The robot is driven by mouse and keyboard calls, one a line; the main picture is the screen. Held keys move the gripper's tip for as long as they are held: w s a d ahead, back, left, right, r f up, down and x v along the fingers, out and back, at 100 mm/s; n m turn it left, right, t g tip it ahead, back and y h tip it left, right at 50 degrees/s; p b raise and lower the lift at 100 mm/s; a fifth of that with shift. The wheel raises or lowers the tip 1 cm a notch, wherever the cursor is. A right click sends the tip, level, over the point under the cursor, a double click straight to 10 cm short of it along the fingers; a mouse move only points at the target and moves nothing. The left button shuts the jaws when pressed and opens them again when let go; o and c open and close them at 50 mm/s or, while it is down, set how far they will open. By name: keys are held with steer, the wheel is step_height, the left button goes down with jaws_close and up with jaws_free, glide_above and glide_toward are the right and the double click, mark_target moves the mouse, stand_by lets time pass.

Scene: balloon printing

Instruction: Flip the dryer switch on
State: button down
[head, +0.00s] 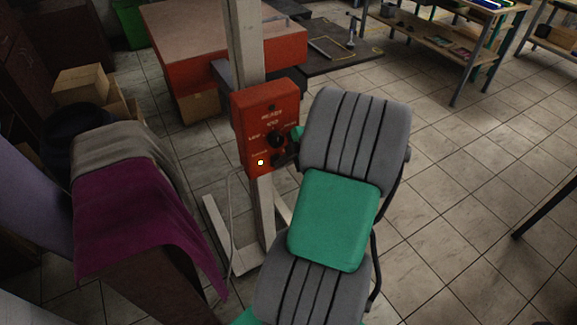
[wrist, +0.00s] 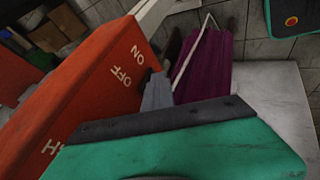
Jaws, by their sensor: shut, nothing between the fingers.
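The red dryer control box (head: 261,103) is fixed to an upright pale post in the head view. It has a black round knob (head: 275,139) and a glowing yellow-white lamp (head: 260,162) low on its left. My gripper (head: 284,158) is shut and empty, at the lower right of the box face, partly hidden by my arm. In the wrist view the box (wrist: 85,85) shows ON and OFF lettering, and my gripper (wrist: 157,92) lies close beside it. The switch lever is not clearly visible; I cannot tell its position or whether the fingers touch it.
A magenta cloth (head: 135,210) hangs over a stand left of the post. A red-sided table (head: 195,58) and cardboard boxes (head: 85,82) are behind. A shelf table (head: 440,45) stands at the back right.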

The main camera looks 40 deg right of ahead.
steer(key=shift+r+p, duration=0.6)
steer(key=shift+r, duration=0.2)
steer(key=s+a+f+b+v, duration=0.1)
steer(key=s+v, duration=0.1)
steer(key=v, duration=1)
steer(key=shift+s+a+b, duration=0.15)
steer(key=shift+s+b, duration=0.15)
steer(key=shift+b, duration=0.05)
